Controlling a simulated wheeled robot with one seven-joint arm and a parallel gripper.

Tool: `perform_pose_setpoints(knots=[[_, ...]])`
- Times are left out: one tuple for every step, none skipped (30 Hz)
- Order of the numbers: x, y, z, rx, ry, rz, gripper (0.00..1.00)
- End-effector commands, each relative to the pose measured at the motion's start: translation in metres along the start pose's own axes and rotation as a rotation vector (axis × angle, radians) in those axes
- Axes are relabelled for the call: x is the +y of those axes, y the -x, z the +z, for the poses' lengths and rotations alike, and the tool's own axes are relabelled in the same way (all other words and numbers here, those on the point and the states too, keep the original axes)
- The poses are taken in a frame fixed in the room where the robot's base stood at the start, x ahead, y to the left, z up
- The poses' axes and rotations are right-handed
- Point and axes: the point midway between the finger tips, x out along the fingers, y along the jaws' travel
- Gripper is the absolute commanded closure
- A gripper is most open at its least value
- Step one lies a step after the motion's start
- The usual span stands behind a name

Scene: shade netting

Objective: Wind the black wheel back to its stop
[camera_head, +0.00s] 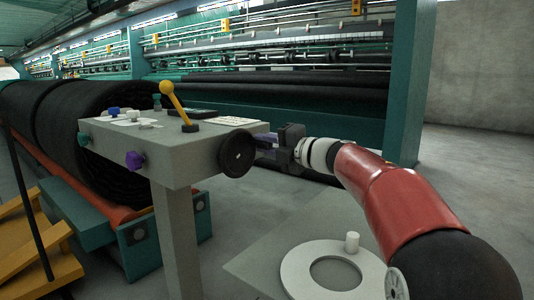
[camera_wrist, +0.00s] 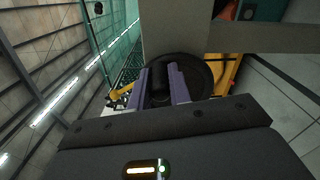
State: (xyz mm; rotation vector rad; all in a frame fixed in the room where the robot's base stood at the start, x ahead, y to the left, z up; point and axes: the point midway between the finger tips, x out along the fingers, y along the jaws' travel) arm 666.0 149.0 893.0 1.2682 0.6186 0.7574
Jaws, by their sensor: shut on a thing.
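The black wheel (camera_head: 237,153) is mounted upright on the right end face of the grey console (camera_head: 190,160). In the wrist view the wheel (camera_wrist: 196,68) shows as a dark disc behind my fingers. My gripper (camera_head: 262,143) reaches it from the right. In the wrist view my gripper's purple fingers (camera_wrist: 159,82) are shut on the wheel's black handle (camera_wrist: 160,85), which sticks out toward the camera. In the head view the handle is mostly hidden by the fingers. No marking of the wheel's stop can be made out.
A yellow lever (camera_head: 177,106) stands on the console top, near a teal knob (camera_head: 157,101). A white ring (camera_head: 296,267) with a peg lies below. Black netting rolls (camera_head: 90,120) stand left.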

Motion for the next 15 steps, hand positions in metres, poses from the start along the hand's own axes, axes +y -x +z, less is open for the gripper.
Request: perform_pose_setpoints(knots=[[0.001,0.000,-0.002,0.002,0.045,0.001,1.00],[0.002,0.000,-0.002,0.002,0.073,0.001,1.00],[0.004,0.000,-0.003,0.002,0.111,0.000,1.00],[0.005,0.000,-0.004,0.002,0.140,0.000,1.00],[0.006,0.000,-0.004,0.002,0.169,0.000,1.00],[0.008,0.000,-0.005,0.002,0.206,0.001,1.00],[0.010,0.000,-0.006,0.001,0.235,0.001,1.00],[0.011,0.000,-0.007,0.001,0.263,0.001,1.00],[0.012,0.000,-0.008,0.002,0.301,0.000,1.00],[0.014,0.000,-0.009,0.002,0.330,0.000,1.00],[0.015,0.000,-0.009,0.002,0.359,0.000,1.00],[0.016,0.000,-0.011,0.002,0.397,0.001,1.00],[0.017,0.000,-0.011,0.002,0.424,0.001,1.00],[0.018,0.000,-0.013,0.002,0.453,0.001,1.00],[0.019,0.000,-0.014,0.002,0.491,0.000,1.00]])
